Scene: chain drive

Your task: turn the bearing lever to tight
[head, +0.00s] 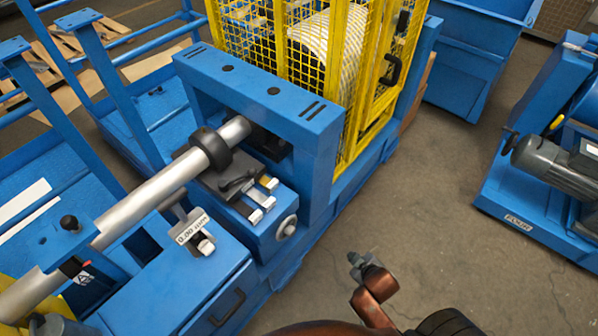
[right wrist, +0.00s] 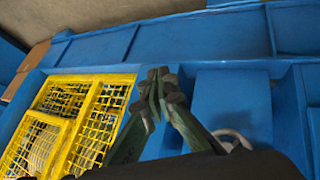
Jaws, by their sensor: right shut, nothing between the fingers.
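A small dark lever (head: 238,183) sits on the grey bearing block beside the silver shaft (head: 150,190) in the head view. It looks like the bearing lever, but its marking is too small to read. White and yellow tabs (head: 262,190) lie just right of it. A black collar (head: 211,149) is around the shaft. My right gripper (head: 360,262) is over the floor, right of the blue machine and well apart from the lever. In the right wrist view its fingers (right wrist: 158,95) are together and empty. My left gripper is not in view.
A blue frame (head: 255,90) stands over the bearing, with a yellow mesh cage (head: 285,50) behind. A 0.00 display (head: 190,228) is in front. A grey motor (head: 553,160) is at right. Bare floor (head: 450,190) lies between. The wrist view shows a pale curved handle (right wrist: 235,135).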

